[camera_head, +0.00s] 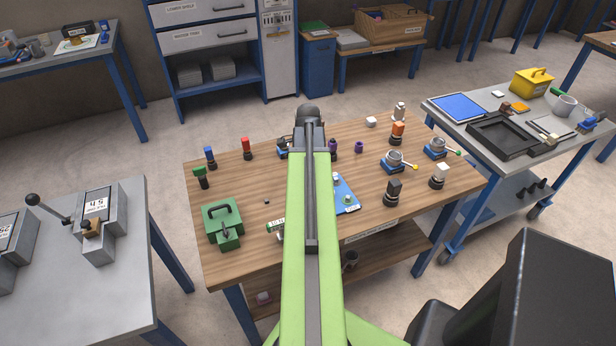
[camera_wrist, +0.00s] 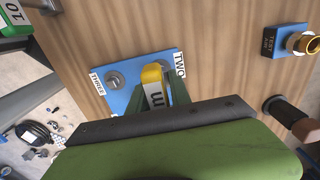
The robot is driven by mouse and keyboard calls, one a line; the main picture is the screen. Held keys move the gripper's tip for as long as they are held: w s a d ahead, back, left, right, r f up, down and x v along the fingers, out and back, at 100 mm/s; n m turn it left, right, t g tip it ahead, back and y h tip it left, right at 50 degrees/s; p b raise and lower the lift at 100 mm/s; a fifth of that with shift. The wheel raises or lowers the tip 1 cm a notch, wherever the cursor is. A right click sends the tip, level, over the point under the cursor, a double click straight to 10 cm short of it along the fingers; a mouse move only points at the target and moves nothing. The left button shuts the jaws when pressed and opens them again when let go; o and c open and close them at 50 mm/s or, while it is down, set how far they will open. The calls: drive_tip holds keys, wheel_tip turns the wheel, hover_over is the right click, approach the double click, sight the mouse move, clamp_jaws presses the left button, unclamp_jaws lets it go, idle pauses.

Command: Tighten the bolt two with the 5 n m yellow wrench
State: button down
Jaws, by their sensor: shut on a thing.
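The yellow wrench (camera_wrist: 152,76) stands in my gripper (camera_wrist: 157,92) in the wrist view, its white label partly showing the letter m. My gripper is shut on it, over the blue plate (camera_wrist: 132,94). The plate carries the labels THREE and TWO. A grey bolt (camera_wrist: 115,80) shows beside the THREE label. The wrench is close to the TWO label; bolt two itself is hidden behind the wrench and gripper, so I cannot tell whether they touch. In the head view the blue plate (camera_head: 346,196) is partly covered by my arm, and my gripper is hidden.
A green wrench marked 10 (camera_wrist: 14,14) lies left of the plate. A block marked TEST (camera_wrist: 284,40) stands to the right. Two small devices stand at right.

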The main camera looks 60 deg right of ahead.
drive_tip(key=shift+f+b, duration=1.05)
drive_tip(key=shift+f, duration=0.1)
drive_tip(key=c, duration=1.1)
unclamp_jaws()
wheel_tip(320, 180, up, 18)
drive_tip(key=p, duration=1.7)
drive_tip(key=shift+s+f+p, duration=0.1)
drive_tip(key=shift+f+p, duration=0.05)
drive_tip(key=shift+p, duration=0.2)
drive_tip(key=shift+f, duration=0.1)
